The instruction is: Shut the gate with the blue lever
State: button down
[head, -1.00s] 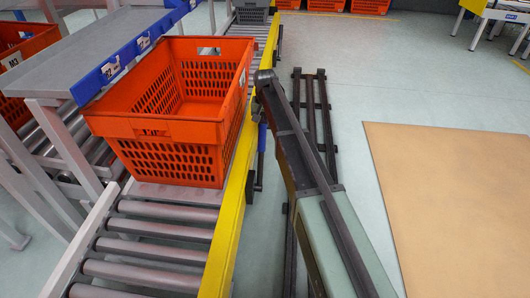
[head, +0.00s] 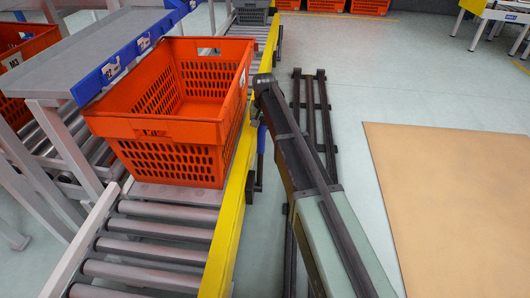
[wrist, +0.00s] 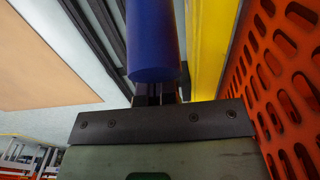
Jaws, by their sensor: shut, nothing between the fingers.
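The blue lever (head: 261,139) stands at the outer side of the conveyor's yellow rail in the head view, partly behind my arm. In the wrist view the lever (wrist: 152,40) is a thick blue cylinder with its rounded end right at my gripper (wrist: 154,92). The dark fingers are shut and empty, their tips partly hidden by the lever. Whether they touch it I cannot tell. I cannot make out the gate in either view. My gripper is not clearly visible in the head view.
An orange tote (head: 170,133) sits on the roller conveyor (head: 150,249), close beside the lever. The yellow rail (head: 229,232) runs between conveyor and my arm. Dark floor rails (head: 326,120) lie to the right. Open floor and a tan mat (head: 455,190) lie farther right.

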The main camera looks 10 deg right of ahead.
aim_at(263, 140)
jog(key=s, duration=0.3)
jog(key=s+a, duration=0.1)
jog(key=s, duration=0.2)
jog(key=s+a+r, duration=0.1)
jog(key=s, duration=0.2)
jog(key=shift+a+b, duration=0.1)
jog(key=shift+b, duration=0.2)
jog(key=shift+s+a+f, duration=0.35)
jog(key=shift+s+f, duration=0.25)
jog(key=shift+f, duration=0.2)
jog(key=shift+s+a+r+p, duration=0.15)
jog(key=shift+s+a, duration=0.1)
jog(key=shift+s, duration=0.4)
jog(key=shift+s+a+r+p, duration=0.15)
jog(key=shift+s+a, duration=0.1)
jog(key=shift+s, duration=0.35)
jog(key=shift+f, duration=0.1)
jog(key=shift+s, duration=0.1)
jog(key=s, duration=0.1)
jog(key=s+a, duration=0.1)
jog(key=s, duration=0.1)
